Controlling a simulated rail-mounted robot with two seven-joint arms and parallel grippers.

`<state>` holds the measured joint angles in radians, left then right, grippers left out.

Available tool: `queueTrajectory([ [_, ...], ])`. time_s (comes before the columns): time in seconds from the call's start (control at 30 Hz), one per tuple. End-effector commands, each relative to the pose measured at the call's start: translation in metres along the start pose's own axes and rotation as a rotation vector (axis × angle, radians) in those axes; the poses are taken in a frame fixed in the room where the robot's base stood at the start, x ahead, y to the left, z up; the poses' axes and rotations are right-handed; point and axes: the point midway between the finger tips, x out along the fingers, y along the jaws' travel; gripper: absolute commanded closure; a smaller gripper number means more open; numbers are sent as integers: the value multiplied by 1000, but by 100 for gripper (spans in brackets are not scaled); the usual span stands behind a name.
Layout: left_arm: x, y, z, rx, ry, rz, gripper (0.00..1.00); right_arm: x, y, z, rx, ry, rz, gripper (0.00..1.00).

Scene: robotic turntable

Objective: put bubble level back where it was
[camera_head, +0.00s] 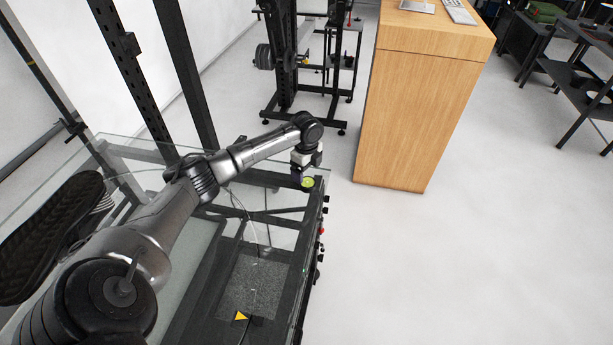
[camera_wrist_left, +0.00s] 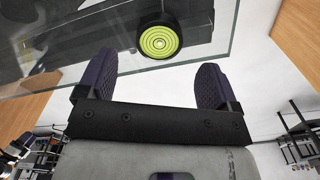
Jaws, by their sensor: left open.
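The bubble level (camera_head: 308,183) is a small round disc with a yellow-green face and a black rim. It lies on the glass top (camera_head: 262,222) near its far right corner. In the left wrist view the bubble level (camera_wrist_left: 159,42) shows concentric rings and sits beyond the fingertips, near the glass edge. My left gripper (camera_head: 304,172) is just above and beside it. In the left wrist view the left gripper (camera_wrist_left: 155,72) has its two dark fingers spread wide with nothing between them. My right gripper is in neither view.
A grey speckled panel (camera_head: 255,285) and a yellow triangle (camera_head: 241,316) show at the front. A wooden cabinet (camera_head: 412,115) stands beyond the table. Weight plates (camera_head: 264,57) hang on a black rack behind.

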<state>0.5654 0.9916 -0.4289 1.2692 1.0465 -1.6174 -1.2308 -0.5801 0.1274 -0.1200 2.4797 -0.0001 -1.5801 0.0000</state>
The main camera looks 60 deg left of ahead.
Motion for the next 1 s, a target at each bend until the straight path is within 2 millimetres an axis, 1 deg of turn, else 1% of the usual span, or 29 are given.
queueTrajectory([
  [0.03,-13,0,0,1,0,-3,14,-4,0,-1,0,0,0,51],
  [0.1,-25,-1,0,-1,1,-3,14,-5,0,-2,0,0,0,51],
  [0.3,-53,-1,0,0,1,-2,14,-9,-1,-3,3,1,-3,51],
  [0.4,-61,0,0,0,1,-1,14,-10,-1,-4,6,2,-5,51],
  [0.6,-68,0,0,0,1,0,14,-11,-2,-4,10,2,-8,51],
  [1.0,-68,0,0,0,1,0,14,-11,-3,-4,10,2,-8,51],
])
